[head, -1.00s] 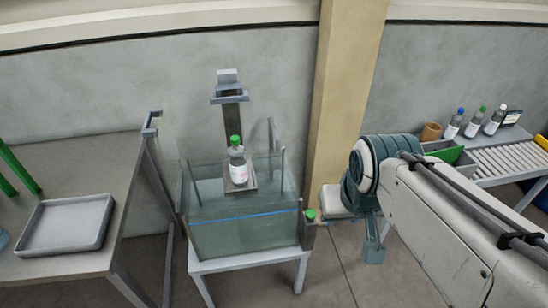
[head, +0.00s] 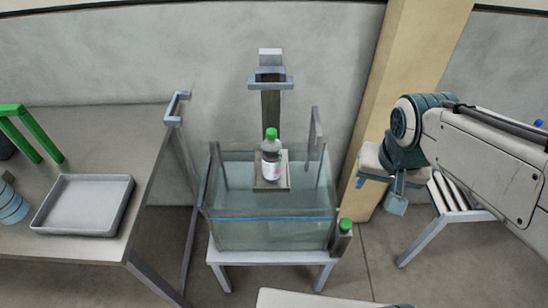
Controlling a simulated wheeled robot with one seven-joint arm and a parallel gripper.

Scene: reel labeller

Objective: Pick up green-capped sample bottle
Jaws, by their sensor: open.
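The green-capped sample bottle (head: 271,158) stands upright on a small grey platform (head: 261,184) at the glass tank. It has a clear body and a white label. The glass tank (head: 235,233) holds water up to about a blue line and sits on a white stand. My gripper (head: 395,203) hangs at the end of my arm, right of the tank and apart from the bottle. It is open, and nothing shows between its fingers.
A grey table (head: 91,114) on the left bears a shallow grey tray (head: 84,205) and a green frame (head: 31,132). A metal upright (head: 270,100) rises behind the bottle. A green button (head: 345,225) is at the tank's front right corner. A beige pillar (head: 405,75) stands behind my arm.

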